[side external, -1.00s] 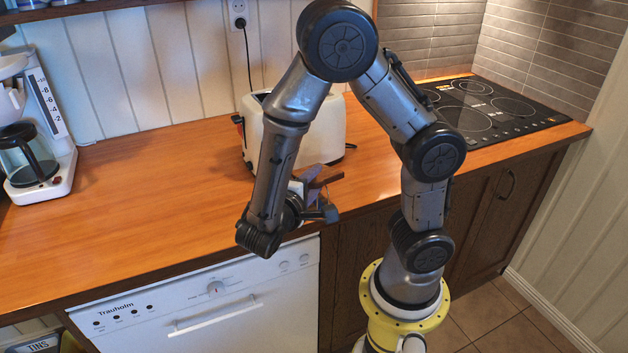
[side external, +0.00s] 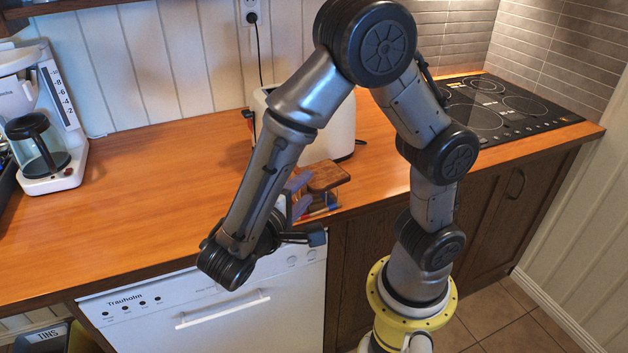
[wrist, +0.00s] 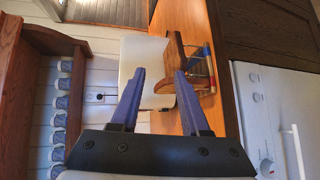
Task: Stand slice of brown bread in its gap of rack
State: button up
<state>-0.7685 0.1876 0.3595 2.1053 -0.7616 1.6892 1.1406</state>
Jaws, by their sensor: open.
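The slice of brown bread (side external: 328,175) sits at the top of the small rack (side external: 322,203), near the counter's front edge; it looks tilted in the side view. In the wrist view, brown bread (wrist: 157,78) shows beyond my fingertips, with a darker brown part (wrist: 175,47) beside it; I cannot tell whether these are one piece. The rack (wrist: 207,68) shows red and blue parts at right there. My gripper (side external: 302,193) is open and empty, just left of the rack; its two purple fingers (wrist: 159,74) stand apart. How deep the bread sits in any gap is hidden.
A cream toaster (side external: 340,125) stands close behind the rack. A coffee maker (side external: 50,140) is at the left and a black hob (side external: 500,110) at the right. The wooden counter (side external: 150,190) is clear on the left. The dishwasher (side external: 200,310) is below.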

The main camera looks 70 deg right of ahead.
jog(key=s+d+m+g+y, duration=0.1)
jog(key=s+d+g+y, duration=0.1)
jog(key=s+y, duration=0.6)
jog(key=r+t+y, duration=0.1)
jog(key=t+y, duration=0.1)
jog(key=w+a+r+t+y, duration=0.1)
jog(key=t+y, duration=0.2)
jog(key=w+r+t+y, duration=0.1)
jog(key=r+t+y, duration=0.1)
jog(key=shift+a+r+t, duration=0.1)
jog(key=shift+a+t, duration=0.15)
jog(key=shift+t, duration=0.15)
jog(key=shift+o, duration=0.5)
